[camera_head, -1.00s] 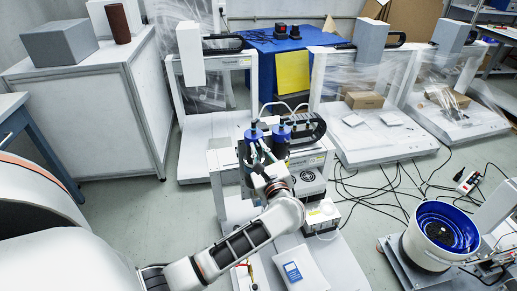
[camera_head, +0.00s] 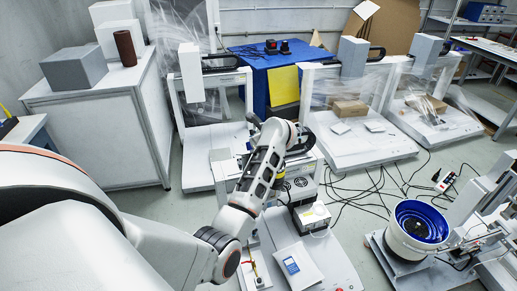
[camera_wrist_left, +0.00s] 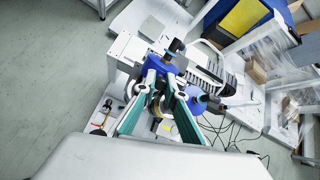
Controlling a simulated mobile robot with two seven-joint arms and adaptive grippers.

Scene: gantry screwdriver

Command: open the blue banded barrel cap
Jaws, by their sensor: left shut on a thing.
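In the left wrist view my left gripper (camera_wrist_left: 163,84) has its two teal-edged fingers close together at the blue barrel parts of the gantry screwdriver. It is shut on a part there, which looks like the blue banded barrel cap (camera_wrist_left: 155,65), though the fingers hide much of it. Another blue part (camera_wrist_left: 194,97) shows just right of the fingers. In the head view my left arm reaches over the screwdriver machine (camera_head: 226,170), and its wrist hides the gripper and the caps. My right gripper is in neither view.
A blue bowl feeder (camera_head: 420,224) stands at the right, with cables on the floor between. Other gantries (camera_head: 340,140) stand behind. Clear floor lies to the left.

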